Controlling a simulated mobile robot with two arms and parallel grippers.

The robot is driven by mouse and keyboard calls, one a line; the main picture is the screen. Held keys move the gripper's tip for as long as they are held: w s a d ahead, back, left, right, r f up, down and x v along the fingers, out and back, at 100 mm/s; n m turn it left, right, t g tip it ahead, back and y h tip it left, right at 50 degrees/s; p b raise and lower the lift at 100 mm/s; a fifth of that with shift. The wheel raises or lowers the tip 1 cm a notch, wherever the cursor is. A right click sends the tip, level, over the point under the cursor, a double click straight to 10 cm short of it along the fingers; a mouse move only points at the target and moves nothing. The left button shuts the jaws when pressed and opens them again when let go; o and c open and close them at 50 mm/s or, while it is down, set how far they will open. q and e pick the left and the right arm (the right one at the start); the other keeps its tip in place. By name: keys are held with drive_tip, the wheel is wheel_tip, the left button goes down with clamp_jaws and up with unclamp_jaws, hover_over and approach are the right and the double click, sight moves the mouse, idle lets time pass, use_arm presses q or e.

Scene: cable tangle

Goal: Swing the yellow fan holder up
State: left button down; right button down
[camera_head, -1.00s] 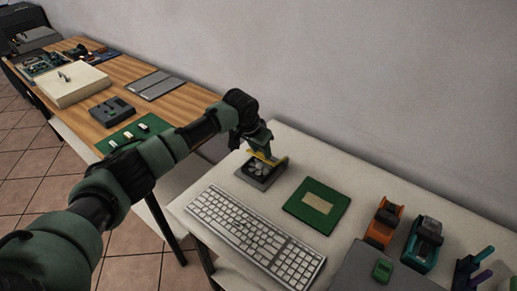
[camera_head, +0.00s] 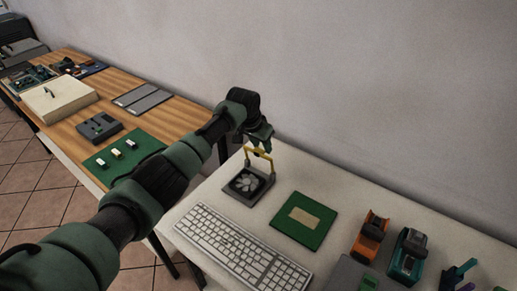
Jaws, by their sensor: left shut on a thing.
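The yellow fan holder (camera_head: 247,157) is a thin frame hinged on a dark grey fan unit (camera_head: 239,191). It stands raised at the back of the unit. The grey fan (camera_head: 245,182) shows uncovered in the unit below it. My left gripper (camera_head: 258,149) is shut on the top bar of the holder, above the unit's back right side. The gripper hides part of that bar. My right gripper is not in view.
A white keyboard (camera_head: 240,249) lies in front of the fan unit. A green board (camera_head: 304,221) lies to its right, then an orange tool (camera_head: 370,238) and a teal tool (camera_head: 408,257). A wooden table (camera_head: 177,113) holding boards and boxes stands at left. The wall is behind.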

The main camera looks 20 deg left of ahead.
use_arm(q)
drive_tip(key=shift+w+d+f+b, duration=0.2)
drive_tip(key=shift+w+b, duration=0.2)
drive_tip(key=shift+w+d+f+b, duration=0.15)
drive_tip(key=shift+w+d+b, duration=0.05)
drive_tip(key=shift+w+b, duration=0.15)
drive_tip(key=c, duration=1.1)
unclamp_jaws()
drive_tip(key=shift+f, duration=0.1)
drive_tip(key=shift+o, duration=0.9)
drive_tip(key=shift+w+d+f, duration=0.1)
drive_tip(key=shift+w, duration=0.2)
drive_tip(key=shift+v, duration=3.9)
